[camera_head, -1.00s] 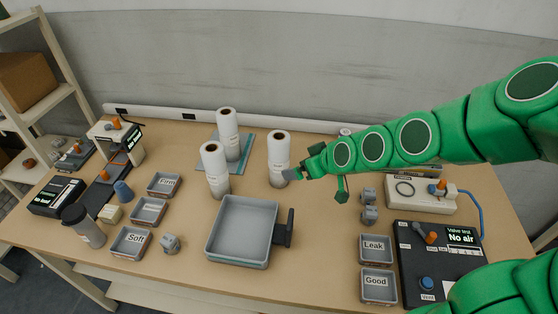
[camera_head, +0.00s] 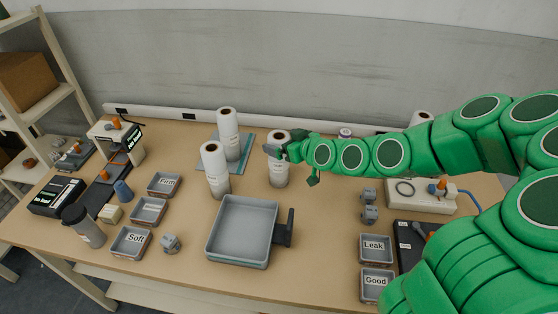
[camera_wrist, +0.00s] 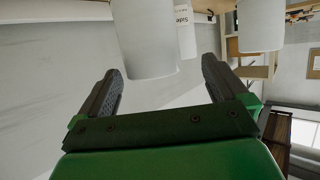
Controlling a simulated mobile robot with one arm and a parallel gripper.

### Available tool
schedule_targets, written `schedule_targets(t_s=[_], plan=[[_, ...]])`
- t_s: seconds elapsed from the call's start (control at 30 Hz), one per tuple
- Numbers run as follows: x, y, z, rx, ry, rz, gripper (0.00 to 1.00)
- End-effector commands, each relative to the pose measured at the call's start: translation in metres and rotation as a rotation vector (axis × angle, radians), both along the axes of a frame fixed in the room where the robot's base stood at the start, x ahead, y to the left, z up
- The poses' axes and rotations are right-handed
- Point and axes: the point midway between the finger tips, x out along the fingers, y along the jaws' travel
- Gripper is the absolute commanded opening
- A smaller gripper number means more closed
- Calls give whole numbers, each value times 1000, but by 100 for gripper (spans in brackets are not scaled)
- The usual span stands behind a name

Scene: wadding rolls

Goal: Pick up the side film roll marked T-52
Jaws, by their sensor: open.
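Three white film rolls stand upright on the table: a right one (camera_head: 279,174), a front-left one (camera_head: 215,170) and a back one (camera_head: 228,133) on a blue-grey mat (camera_head: 244,157). Their printing is too small to read in the head view, so I cannot tell which is T-52. My gripper (camera_head: 270,150) is at the upper part of the right roll, overlapping it. In the wrist view my gripper (camera_wrist: 160,68) is open and empty, with a near white roll (camera_wrist: 146,45) ahead between the finger lines. A roll behind it (camera_wrist: 186,30) shows "Side"; another roll (camera_wrist: 262,25) stands to the right.
A grey tray (camera_head: 240,262) with a dark handle lies in front of the rolls. Small bins, including Soft (camera_head: 131,254) and Leak (camera_head: 376,262), stand left and right. A grey tumbler (camera_head: 84,228) is at left.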

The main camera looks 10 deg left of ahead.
Motion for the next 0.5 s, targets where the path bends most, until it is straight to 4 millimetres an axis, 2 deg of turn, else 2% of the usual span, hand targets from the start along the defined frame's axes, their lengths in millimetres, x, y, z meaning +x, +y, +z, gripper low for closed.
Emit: schedule_targets(t_s=[0.17, 0.5], plan=[[5, 4, -3, 0, 0, 0, 100], [28, 21, -18, -1, 2, 1, 100]])
